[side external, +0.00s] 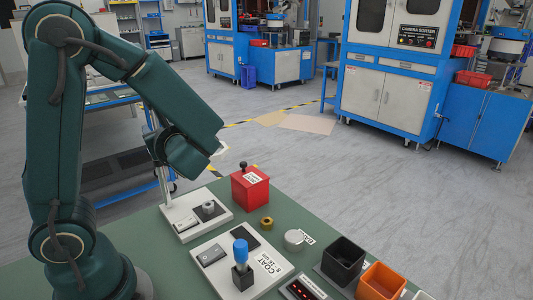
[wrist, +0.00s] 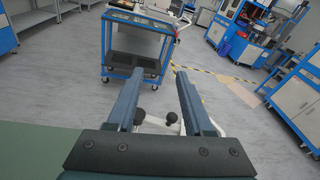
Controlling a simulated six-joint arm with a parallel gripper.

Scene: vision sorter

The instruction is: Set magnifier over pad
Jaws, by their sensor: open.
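The magnifier appears to be the piece on the thin grey post (side external: 165,185) rising from a white base plate (side external: 184,225); my wrist hides most of its top in the side view. A pale edge (side external: 218,148) shows just past my wrist. The dark square pad (side external: 203,217) lies on that plate with a grey nut-like part (side external: 208,207) on it. In the wrist view, my gripper (wrist: 160,74) is open. Pale parts and a black knob (wrist: 171,118) show low between its fingers, with another black knob (wrist: 139,114) left of it. Contact cannot be told.
On the green table (side external: 135,235) stand a red box (side external: 250,188) with a black knob, a brass nut (side external: 266,223), a grey disc (side external: 293,240), a blue-handled tool (side external: 241,252), a black bin (side external: 343,259) and an orange bin (side external: 380,282). A blue cart (wrist: 138,48) stands beyond.

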